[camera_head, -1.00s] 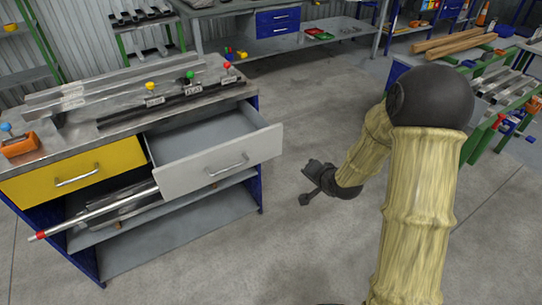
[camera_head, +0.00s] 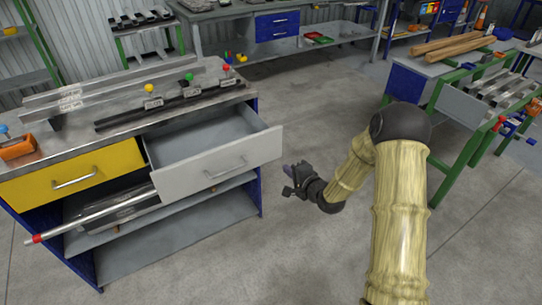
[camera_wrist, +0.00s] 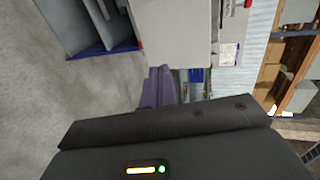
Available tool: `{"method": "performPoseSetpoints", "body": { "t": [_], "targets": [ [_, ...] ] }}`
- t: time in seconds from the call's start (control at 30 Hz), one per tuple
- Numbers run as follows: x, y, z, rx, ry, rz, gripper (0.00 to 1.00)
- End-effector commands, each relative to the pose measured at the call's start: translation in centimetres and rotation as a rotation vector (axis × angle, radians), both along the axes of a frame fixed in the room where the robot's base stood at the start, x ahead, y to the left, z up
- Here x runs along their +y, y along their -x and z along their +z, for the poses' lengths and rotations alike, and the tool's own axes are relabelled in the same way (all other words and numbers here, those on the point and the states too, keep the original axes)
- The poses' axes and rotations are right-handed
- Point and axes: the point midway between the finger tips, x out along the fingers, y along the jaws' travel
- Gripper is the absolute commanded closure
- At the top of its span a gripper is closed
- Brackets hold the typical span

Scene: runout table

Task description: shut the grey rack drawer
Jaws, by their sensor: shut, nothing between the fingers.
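The grey rack drawer (camera_head: 222,172) is pulled out of the bench, on the right of the yellow drawer. Its front faces me with a bar handle (camera_head: 225,168), and its inside looks empty. My gripper (camera_head: 289,181) is shut and empty, in the air just right of the drawer front, with a visible gap between them in the head view. In the wrist view my gripper's fingers (camera_wrist: 160,86) point toward a pale grey panel (camera_wrist: 172,32) that appears to be the drawer front. I cannot tell the exact distance there.
The closed yellow drawer (camera_head: 75,180) sits left of the grey one. A metal bar with a red end (camera_head: 36,239) sticks out from the shelf below it. Knobs and black strips lie on the bench top (camera_head: 30,113). The floor (camera_head: 300,250) right of the bench is clear.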

Motion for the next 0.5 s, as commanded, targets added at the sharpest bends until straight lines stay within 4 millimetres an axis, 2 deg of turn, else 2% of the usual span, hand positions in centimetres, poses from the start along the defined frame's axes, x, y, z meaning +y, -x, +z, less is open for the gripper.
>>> {"method": "performPoseSetpoints", "body": {
  "t": [0.5],
  "targets": [
    [4.7,-6.8,-2.5,-0.002,0.001,0.002,1.0]
  ]
}}
